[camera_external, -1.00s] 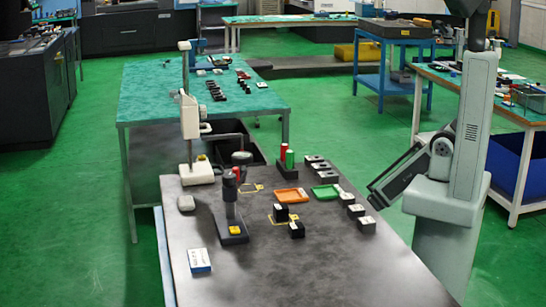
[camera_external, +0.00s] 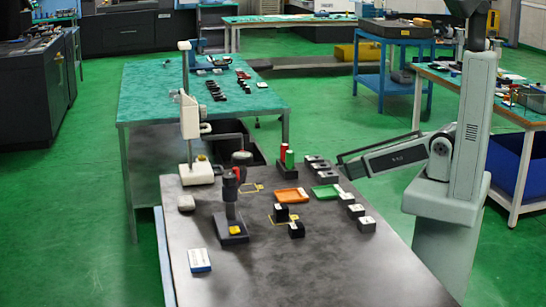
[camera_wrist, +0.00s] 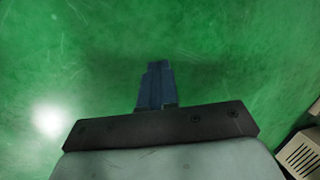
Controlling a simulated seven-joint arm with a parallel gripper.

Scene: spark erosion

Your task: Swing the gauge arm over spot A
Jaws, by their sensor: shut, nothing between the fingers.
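A white column stand (camera_external: 190,120) with a pale base rises at the table's back left. A grey curved bar reaches right from it, above a dark round piece (camera_external: 242,158). In front is a dark stand (camera_external: 231,212) with a red-tipped head. I cannot tell which of these carries the gauge arm. Two yellow outlines, one behind (camera_external: 253,188) and one in front (camera_external: 283,219), mark the table; no letter A is readable. My gripper (camera_wrist: 156,80) is shut and empty over green floor in the wrist view.
An orange tray (camera_external: 291,197) and a green tray (camera_external: 326,191) lie mid-table. Several black blocks stand around them. Red and green cylinders (camera_external: 289,159) stand behind. A white-and-blue box (camera_external: 199,260) lies front left. The table's front right (camera_external: 350,270) is clear.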

